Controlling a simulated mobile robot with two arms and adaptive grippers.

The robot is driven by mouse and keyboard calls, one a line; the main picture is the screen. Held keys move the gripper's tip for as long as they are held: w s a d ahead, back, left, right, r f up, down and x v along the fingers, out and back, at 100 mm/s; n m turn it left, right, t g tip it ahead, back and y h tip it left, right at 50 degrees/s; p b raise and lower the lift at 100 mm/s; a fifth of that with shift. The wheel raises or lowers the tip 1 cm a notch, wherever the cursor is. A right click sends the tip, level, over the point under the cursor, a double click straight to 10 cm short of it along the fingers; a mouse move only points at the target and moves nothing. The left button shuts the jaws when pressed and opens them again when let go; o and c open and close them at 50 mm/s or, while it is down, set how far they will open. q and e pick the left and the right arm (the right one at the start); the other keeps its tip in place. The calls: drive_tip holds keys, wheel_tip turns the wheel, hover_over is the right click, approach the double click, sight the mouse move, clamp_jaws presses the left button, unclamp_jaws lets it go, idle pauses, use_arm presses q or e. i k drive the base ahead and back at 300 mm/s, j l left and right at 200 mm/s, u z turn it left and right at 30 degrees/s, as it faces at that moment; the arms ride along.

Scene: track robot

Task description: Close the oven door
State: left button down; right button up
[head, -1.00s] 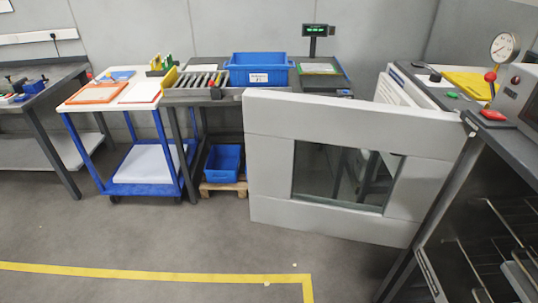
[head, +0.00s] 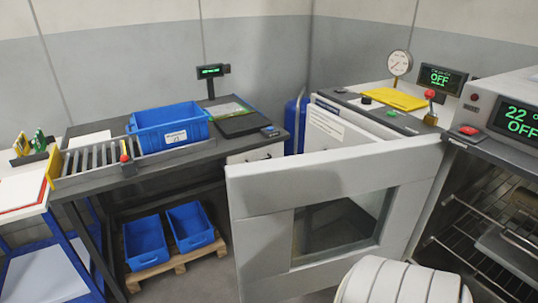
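The oven door (head: 258,235) is a pale grey slab with a glass window, standing wide open in the middle of the head view. Its right edge meets the oven's left front side. The oven (head: 500,215) is at the right, with wire racks showing inside and a display reading 22 and OFF. A white ribbed part of my own arm (head: 400,284) shows at the bottom right, in front of the door's lower edge. Neither gripper shows in this view.
A bench with a roller track and a blue bin (head: 168,128) stands left of the door. Two blue bins sit on a wooden pallet (head: 172,262) below it. Behind the door is a counter with a yellow folder (head: 396,99) and a gauge (head: 399,64).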

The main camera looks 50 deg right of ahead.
sight(263, 196)
drive_tip(key=i+j, duration=0.15)
drive_tip(key=i, duration=0.3)
drive_tip(key=i+j, duration=0.15)
drive_tip(key=i, duration=0.35)
drive_tip(key=i+z, duration=0.15)
drive_tip(key=z, duration=0.25)
drive_tip(key=i+z, duration=0.15)
drive_tip(key=z, duration=0.25)
drive_tip(key=i+z, duration=0.15)
drive_tip(key=z, duration=0.25)
drive_tip(key=i+j+z, duration=0.1)
drive_tip(key=z, duration=0.25)
drive_tip(key=i+z, duration=0.15)
drive_tip(key=z, duration=0.3)
drive_tip(key=i+z, duration=0.1)
drive_tip(key=z, duration=0.3)
drive_tip(key=i+j+z, duration=0.1)
drive_tip(key=z, duration=0.35)
drive_tip(key=i+j+z, duration=0.1)
drive_tip(key=z, duration=0.35)
drive_tip(key=i+j+z, duration=0.1)
drive_tip(key=j+z, duration=0.15)
drive_tip(key=z, duration=0.2)
drive_tip(key=j+z, duration=0.15)
drive_tip(key=z, duration=0.25)
drive_tip(key=i+j+z, duration=0.15)
drive_tip(key=j+z, duration=0.2)
drive_tip(key=i+j+z, duration=0.1)
drive_tip(key=j+z, duration=0.25)
